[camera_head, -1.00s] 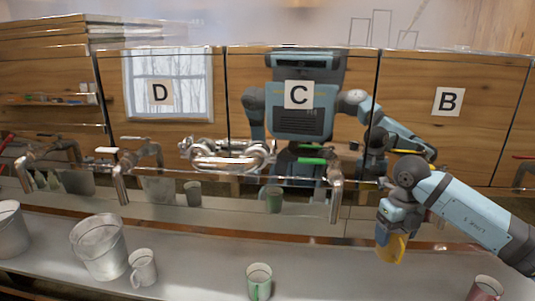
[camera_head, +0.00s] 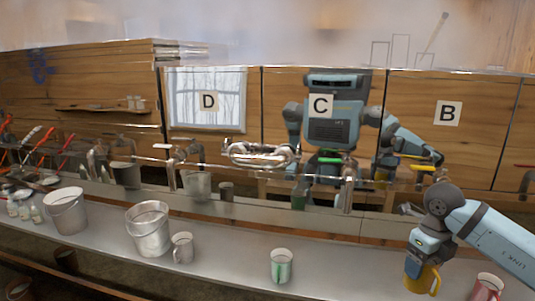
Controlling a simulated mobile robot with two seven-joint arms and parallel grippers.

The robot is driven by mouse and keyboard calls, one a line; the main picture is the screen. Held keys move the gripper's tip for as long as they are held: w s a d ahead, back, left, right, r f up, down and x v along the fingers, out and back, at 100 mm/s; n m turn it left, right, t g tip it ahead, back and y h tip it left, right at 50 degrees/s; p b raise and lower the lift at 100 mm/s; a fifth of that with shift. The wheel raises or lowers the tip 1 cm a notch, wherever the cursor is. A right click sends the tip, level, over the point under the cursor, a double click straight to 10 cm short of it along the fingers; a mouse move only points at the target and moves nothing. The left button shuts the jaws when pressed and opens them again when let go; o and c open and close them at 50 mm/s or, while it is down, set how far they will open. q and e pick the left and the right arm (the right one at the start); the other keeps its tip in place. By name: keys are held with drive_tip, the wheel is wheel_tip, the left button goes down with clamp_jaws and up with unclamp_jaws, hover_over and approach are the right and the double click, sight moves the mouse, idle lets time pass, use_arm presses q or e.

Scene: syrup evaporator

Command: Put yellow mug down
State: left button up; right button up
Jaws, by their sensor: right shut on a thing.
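The yellow mug (camera_head: 422,280) is at the lower right, with its handle on the right side. My right gripper (camera_head: 428,250) comes in from the right and is shut on the mug from above. The mug's bottom is over the grey metal counter (camera_head: 340,270); I cannot tell whether it touches the counter or hangs just above it. The fingertips are mostly hidden behind the gripper body and the mug. My left gripper is not in view.
A green mug (camera_head: 281,266) stands left of the yellow one, and a red mug (camera_head: 488,288) is close on its right. Further left are a grey mug (camera_head: 182,248) and metal buckets (camera_head: 148,230). Taps line the shiny evaporator wall behind. Bare counter lies between the green and yellow mugs.

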drive_tip(key=n, duration=0.2)
drive_tip(key=a+f+n, duration=0.1)
drive_tip(key=n, duration=0.1)
drive_tip(key=w+a+n, duration=0.1)
drive_tip(key=n, duration=0.1)
drive_tip(key=shift+a+f, duration=0.2)
drive_tip(key=shift+f, duration=0.05)
drive_tip(key=s+a+f+n, duration=0.15)
drive_tip(key=a+n, duration=0.35)
drive_tip(key=n, duration=0.8)
drive_tip(key=a+f+n, duration=0.2)
drive_tip(key=a+n, duration=0.2)
drive_tip(key=n, duration=0.8)
use_arm(q)
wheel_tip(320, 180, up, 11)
drive_tip(key=p, duration=1.2)
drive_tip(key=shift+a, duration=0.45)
use_arm(e)
drive_tip(key=s+r, duration=0.8)
drive_tip(key=s, duration=0.2)
drive_tip(key=shift+r, duration=0.35)
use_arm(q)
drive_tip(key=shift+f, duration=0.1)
use_arm(e)
drive_tip(key=shift+f, duration=0.1)
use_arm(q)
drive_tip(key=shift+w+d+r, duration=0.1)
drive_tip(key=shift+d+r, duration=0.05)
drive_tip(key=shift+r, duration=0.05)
